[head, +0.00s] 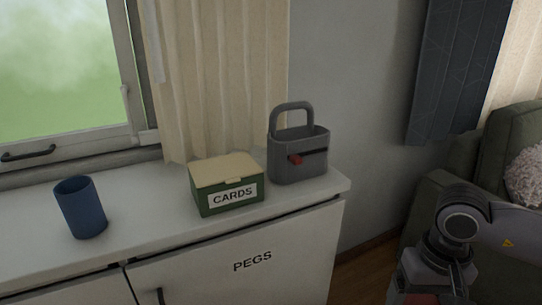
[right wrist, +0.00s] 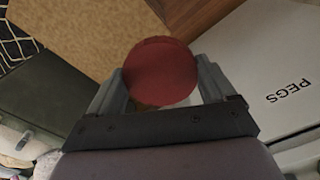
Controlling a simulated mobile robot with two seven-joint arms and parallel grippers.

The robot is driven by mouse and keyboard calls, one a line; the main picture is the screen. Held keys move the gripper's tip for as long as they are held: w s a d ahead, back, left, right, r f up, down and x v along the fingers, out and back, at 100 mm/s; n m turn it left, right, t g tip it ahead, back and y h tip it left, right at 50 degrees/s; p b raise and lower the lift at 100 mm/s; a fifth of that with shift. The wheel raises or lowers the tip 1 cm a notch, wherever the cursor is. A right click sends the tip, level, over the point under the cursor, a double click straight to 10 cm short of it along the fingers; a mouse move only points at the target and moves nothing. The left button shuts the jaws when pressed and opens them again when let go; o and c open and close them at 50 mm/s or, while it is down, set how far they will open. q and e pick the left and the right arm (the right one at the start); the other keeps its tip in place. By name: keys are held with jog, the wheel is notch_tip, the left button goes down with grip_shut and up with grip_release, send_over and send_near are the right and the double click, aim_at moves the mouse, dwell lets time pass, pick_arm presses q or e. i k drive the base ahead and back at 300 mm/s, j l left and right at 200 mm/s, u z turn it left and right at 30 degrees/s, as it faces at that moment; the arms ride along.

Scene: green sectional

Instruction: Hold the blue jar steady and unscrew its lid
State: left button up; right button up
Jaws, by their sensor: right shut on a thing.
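The blue jar (head: 82,208) stands upright on the white cabinet top at the left of the head view. Its mouth is open and no lid sits on it. My right gripper (right wrist: 161,72) is shut on a dark red round lid (right wrist: 160,66), seen face-on between the two fingers in the right wrist view. What lies behind the lid is mostly hidden. In the head view my right arm shows at the lower right, well away from the jar, and its fingertips are out of frame. My left gripper is in neither view.
A green CARDS box (head: 226,187) and a grey handled container (head: 298,155) with a red part stand right of the jar on the white cabinet (head: 150,222). A window is behind. A green sofa (head: 500,140) is at the right. Bare cabinet top lies between jar and box.

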aim_at(79, 201)
jog(key=i+l+u, duration=0.1)
jog(key=u, duration=1.8)
